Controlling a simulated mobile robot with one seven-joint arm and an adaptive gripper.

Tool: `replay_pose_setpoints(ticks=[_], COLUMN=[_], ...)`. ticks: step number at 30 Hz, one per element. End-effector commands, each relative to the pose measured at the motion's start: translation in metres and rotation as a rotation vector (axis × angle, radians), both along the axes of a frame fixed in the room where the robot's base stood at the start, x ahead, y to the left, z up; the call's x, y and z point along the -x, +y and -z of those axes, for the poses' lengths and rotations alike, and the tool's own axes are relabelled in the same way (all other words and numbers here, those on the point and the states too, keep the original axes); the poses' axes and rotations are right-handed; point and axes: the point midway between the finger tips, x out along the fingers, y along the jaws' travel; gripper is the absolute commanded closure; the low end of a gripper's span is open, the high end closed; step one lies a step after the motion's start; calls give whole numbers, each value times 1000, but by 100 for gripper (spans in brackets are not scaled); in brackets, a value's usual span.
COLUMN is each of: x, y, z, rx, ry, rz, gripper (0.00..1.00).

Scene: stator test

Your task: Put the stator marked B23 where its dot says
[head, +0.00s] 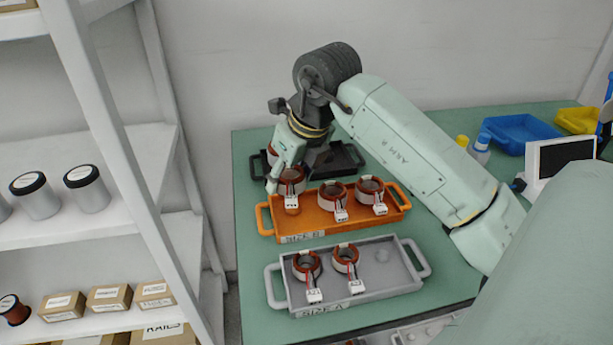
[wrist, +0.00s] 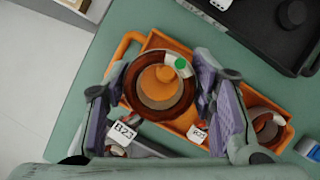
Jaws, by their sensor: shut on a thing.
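My gripper (head: 287,172) is shut on a copper-brown stator (wrist: 133,82), with a purple-padded finger on each side of it in the wrist view. Its white tag (wrist: 123,131) reads B23, and a green dot (wrist: 181,64) is on its rim. In the head view the held stator (head: 291,183) is at the left end of the orange tray (head: 263,220), marked SIZE B. I cannot tell whether it touches the tray floor. Two other stators (head: 333,194) (head: 371,188) stand in that tray. The dark tray (head: 350,158) lies behind, partly hidden by my gripper.
A grey tray (head: 420,283) marked SIZE A holds two stators (head: 307,265) (head: 345,257) in front. A blue bin (head: 520,133), a yellow bin (head: 577,121) and a screen (head: 560,160) stand at the right. A white shelf (head: 100,217) is at the left.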

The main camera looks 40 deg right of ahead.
Motion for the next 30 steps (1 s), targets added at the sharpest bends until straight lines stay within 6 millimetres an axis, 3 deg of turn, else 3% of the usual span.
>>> replay_pose_setpoints(ticks=[1, 18, 30], x=[0, 0, 0], y=[0, 0, 0], z=[11, 37, 39], rx=[1, -1, 0], ry=[-2, -2, -2], rz=[-1, 0, 0], gripper=[91, 91, 91])
